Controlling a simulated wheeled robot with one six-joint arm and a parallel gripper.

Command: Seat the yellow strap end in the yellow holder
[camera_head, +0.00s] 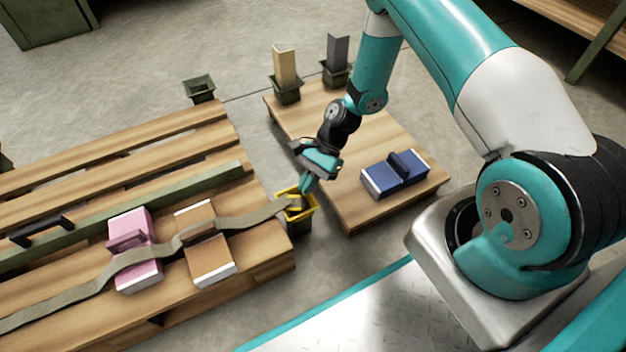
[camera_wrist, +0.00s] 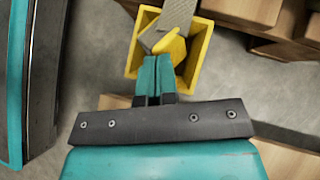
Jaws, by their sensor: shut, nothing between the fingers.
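The yellow holder (camera_head: 297,208) is an open square box with a yellow rim, standing in the gap between the slatted pallet and the small wooden table. It also shows in the wrist view (camera_wrist: 203,55). The grey-green strap (camera_head: 243,220) runs across the pallet and reaches over the holder's rim. Its yellow end (camera_wrist: 168,45) lies inside the holder's mouth, tilted; how deep it sits I cannot tell. My gripper (camera_head: 304,188) is right above the holder. Its teal fingertips (camera_wrist: 156,62) are closed together at the yellow end with nothing between them; whether they touch it is unclear.
A pink block (camera_head: 133,275) and a brown block (camera_head: 212,265) lie on the pallet, with the strap across them. A blue block (camera_head: 380,180) lies on the wooden table (camera_head: 350,212). Holders with a tan post (camera_head: 285,65) and a grey post (camera_head: 337,48) stand behind; an empty dark holder (camera_head: 200,88) stands left.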

